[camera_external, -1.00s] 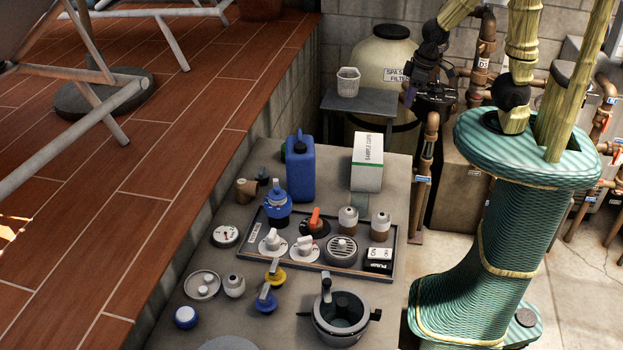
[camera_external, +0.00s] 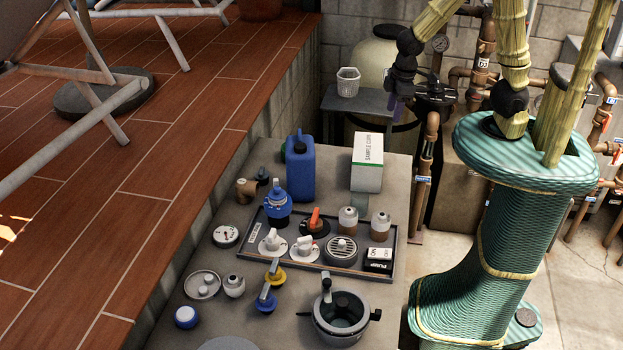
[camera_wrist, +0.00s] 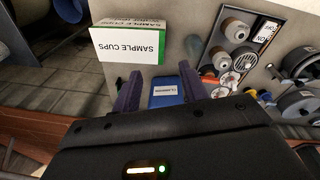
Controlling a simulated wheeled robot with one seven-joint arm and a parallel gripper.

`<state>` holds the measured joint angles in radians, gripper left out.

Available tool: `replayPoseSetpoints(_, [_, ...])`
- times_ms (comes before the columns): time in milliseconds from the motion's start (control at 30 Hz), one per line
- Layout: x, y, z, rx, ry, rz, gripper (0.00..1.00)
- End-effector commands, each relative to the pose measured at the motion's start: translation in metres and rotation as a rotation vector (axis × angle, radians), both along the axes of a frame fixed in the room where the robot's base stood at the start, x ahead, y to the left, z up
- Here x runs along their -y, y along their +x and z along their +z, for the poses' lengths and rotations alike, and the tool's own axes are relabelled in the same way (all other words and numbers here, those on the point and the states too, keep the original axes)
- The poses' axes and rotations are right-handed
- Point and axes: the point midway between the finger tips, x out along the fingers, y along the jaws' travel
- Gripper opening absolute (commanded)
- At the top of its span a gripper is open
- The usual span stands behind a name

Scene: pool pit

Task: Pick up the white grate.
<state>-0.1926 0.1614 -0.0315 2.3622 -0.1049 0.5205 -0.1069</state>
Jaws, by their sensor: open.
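The white grate (camera_external: 341,250) is a round pale disc with dark slots. It lies at the front right of a shallow dark tray (camera_external: 322,268) on the grey worktop. It also shows in the wrist view (camera_wrist: 245,62), to the upper right. My gripper (camera_external: 393,108) is high above the far end of the worktop, well away from the grate. In the wrist view, its two purple fingers (camera_wrist: 160,88) are apart, with nothing held between them. A blue jug (camera_wrist: 166,90) shows beyond the gap, farther below.
Beside the grate are a black ON switch block (camera_external: 379,259), white-handled valves (camera_external: 303,249) and brown-and-white fittings (camera_external: 380,226). A sample cups box (camera_external: 367,165) and the tall blue jug (camera_external: 300,168) stand behind the tray. A grey pot (camera_external: 341,318) stands in front.

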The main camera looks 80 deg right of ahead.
Motion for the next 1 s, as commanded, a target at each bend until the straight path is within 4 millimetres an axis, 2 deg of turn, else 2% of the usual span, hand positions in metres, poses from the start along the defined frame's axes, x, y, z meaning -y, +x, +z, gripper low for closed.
replayPoseSetpoints(33, [-0.017,0.012,-0.016,-0.034,-0.033,0.100,0.43])
replayPoseSetpoints(200, [-0.067,0.041,-0.046,-0.139,-0.170,0.418,0.43])
replayPoseSetpoints(400, [-0.134,0.065,-0.083,-0.245,-0.369,0.767,0.43])
replayPoseSetpoints(533, [-0.183,0.071,-0.107,-0.304,-0.522,0.975,0.43])
replayPoseSetpoints(667, [-0.236,0.070,-0.130,-0.351,-0.693,1.164,0.43])
replayPoseSetpoints(767, [-0.279,0.061,-0.147,-0.378,-0.837,1.294,0.43])
replayPoseSetpoints(867, [-0.323,0.045,-0.163,-0.395,-0.990,1.410,0.43])
replayPoseSetpoints(1000, [-0.384,0.011,-0.185,-0.403,-1.217,1.539,0.43])
